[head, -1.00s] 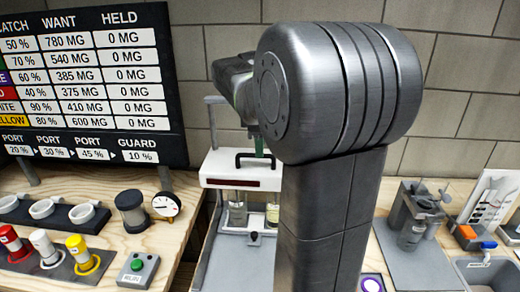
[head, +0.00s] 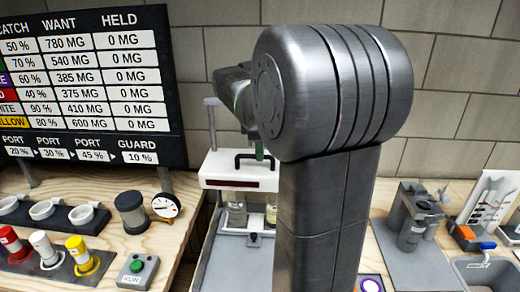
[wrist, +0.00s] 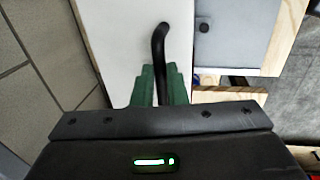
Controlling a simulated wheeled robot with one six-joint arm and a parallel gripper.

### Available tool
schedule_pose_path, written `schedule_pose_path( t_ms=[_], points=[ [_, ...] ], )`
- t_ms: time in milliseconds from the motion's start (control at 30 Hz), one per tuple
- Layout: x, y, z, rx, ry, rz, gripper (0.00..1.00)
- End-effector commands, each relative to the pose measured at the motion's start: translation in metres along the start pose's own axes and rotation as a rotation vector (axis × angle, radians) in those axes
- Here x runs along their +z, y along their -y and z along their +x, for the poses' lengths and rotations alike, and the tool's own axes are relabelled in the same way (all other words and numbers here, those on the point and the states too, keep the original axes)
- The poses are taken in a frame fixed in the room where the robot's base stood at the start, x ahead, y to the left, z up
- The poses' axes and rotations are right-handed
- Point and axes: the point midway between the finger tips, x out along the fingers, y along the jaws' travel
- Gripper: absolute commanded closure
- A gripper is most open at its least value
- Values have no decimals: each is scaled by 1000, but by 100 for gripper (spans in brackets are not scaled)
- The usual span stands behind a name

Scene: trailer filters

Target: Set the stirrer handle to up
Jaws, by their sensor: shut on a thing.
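The stirrer is a white head (head: 226,168) with a dark red display strip on its front and a black handle (head: 240,158) on top. Jars (head: 237,214) stand directly below it on the stirrer's base. My gripper (head: 259,151) reaches the handle from behind my arm, and only a bit of green finger shows there. In the wrist view the green fingers (wrist: 160,85) are closed around the black handle (wrist: 158,45), above the white top of the head (wrist: 118,45). My arm hides the right part of the stirrer in the head view.
A bench on the left holds a dark cylinder (head: 131,211), a gauge (head: 166,206), coloured caps and a RUN button box (head: 137,270). A results board (head: 80,80) stands behind it. On the right are a grey device (head: 413,220) and a sink (head: 485,272).

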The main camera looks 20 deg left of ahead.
Motion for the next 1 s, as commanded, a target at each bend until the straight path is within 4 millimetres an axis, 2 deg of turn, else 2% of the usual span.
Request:
schedule_pose_path(
  t_ms=[733,833,1000],
  points=[
    [0,-22,-105,8,-1,0,100],
    [0,-24,-114,7,-1,0,100],
    [0,-24,-116,9,-2,0,100]
  ],
)
